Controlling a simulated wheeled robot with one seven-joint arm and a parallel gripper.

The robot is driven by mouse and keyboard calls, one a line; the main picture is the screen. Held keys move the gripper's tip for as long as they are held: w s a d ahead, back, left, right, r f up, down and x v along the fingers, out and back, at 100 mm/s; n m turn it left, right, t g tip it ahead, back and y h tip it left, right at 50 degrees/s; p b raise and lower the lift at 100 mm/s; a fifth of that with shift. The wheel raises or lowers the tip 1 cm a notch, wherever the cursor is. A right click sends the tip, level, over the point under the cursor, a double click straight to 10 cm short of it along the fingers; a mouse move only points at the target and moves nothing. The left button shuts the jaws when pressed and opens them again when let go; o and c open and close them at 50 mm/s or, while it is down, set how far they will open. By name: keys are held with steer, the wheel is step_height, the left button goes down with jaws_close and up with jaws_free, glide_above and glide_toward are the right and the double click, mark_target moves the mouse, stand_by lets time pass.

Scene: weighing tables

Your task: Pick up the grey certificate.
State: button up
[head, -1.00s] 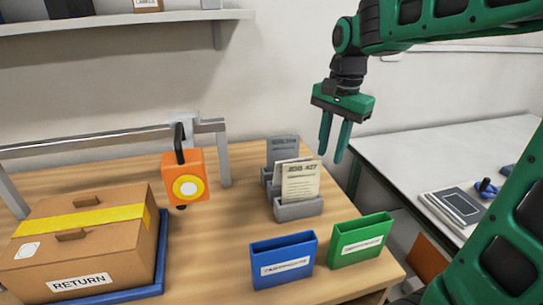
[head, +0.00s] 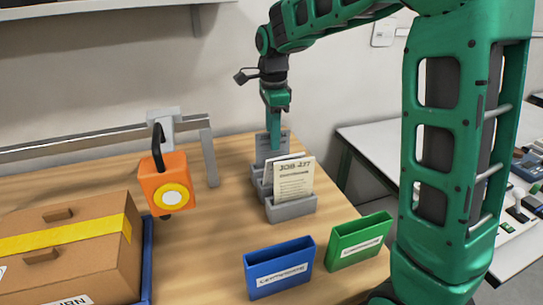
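The grey certificate (head: 262,149) stands upright at the back of a grey stepped rack (head: 291,210).
A blue bin (head: 279,268) and a green bin (head: 360,241) stand in front of the rack. An orange device (head: 167,183) hangs from a rail on the left. A RETURN box (head: 75,245) is at front left. A second table (head: 385,150) stands on the right.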

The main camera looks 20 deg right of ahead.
mark_target(272, 153)
steer(key=shift+s+a+f, duration=0.1)
steer(key=shift+s+f, duration=0.05)
steer(key=shift+f, duration=1.25)
steer(key=shift+s+a+f, duration=0.1)
steer(key=shift+f, duration=1.3)
jaws_close()
